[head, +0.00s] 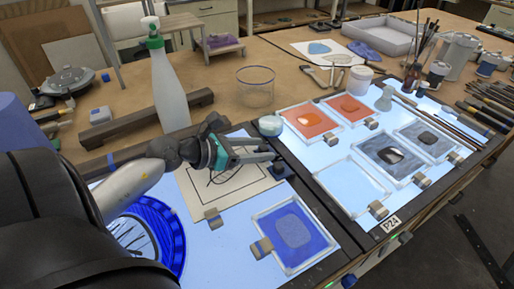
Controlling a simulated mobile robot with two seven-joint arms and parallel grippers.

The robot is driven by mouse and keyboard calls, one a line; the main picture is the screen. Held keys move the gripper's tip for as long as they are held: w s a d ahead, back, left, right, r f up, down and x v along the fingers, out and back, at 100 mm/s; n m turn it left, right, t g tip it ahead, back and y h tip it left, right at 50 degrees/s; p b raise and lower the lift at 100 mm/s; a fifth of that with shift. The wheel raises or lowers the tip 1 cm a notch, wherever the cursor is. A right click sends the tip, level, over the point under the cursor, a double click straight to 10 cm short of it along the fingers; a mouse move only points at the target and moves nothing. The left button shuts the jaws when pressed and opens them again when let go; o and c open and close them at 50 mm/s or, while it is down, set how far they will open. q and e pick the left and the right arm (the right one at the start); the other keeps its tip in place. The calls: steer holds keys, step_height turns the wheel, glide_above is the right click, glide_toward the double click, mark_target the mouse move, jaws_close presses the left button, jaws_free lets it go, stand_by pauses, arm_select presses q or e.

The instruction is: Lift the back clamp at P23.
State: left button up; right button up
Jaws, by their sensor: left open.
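No P23 label is readable; the one label I can read is P24 (392,224), on the front edge of the right light panel. On the left light panel a tan clamp (213,218) stands by the outlined paper sheet (196,191). Another tan clamp (262,247) sits at the left edge of the framed blue pane (296,232). I cannot tell which clamp is the back one at P23. My left gripper (273,153) is open above the back right of the left panel, near a small dark block (280,170), apart from both clamps. My right gripper is out of view.
The right panel (320,165) holds several framed panes with clamps, including one (378,210).

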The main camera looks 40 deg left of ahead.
arm_select(q)
steer(key=c, duration=0.9)
jaws_close()
